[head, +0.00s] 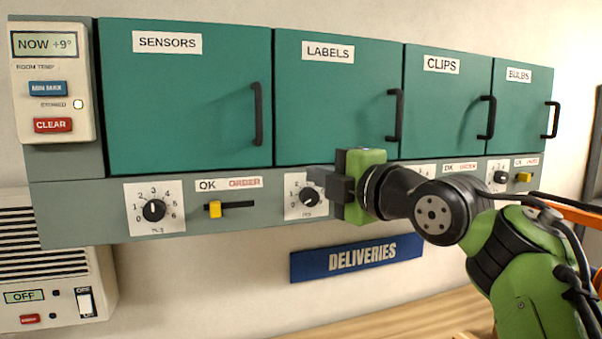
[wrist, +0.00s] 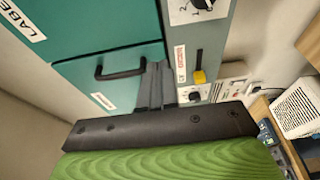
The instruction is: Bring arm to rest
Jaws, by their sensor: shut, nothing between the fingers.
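My gripper (head: 312,181) is shut and empty, its dark fingers pointing left in the head view, in front of the strip under the LABELS door (head: 330,100). My arm reaches in from the lower right. The fingers overlap the edge of the LABELS dial (head: 306,196); I cannot tell whether they touch anything.
Teal cabinets SENSORS (head: 185,110), CLIPS (head: 442,110) and BULBS (head: 518,105) have protruding black handles. A blue DELIVERIES sign (head: 355,258) hangs below, above a wooden surface (head: 370,312). A white slatted unit (head: 50,260) is at lower left. Wall left of the sign is clear.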

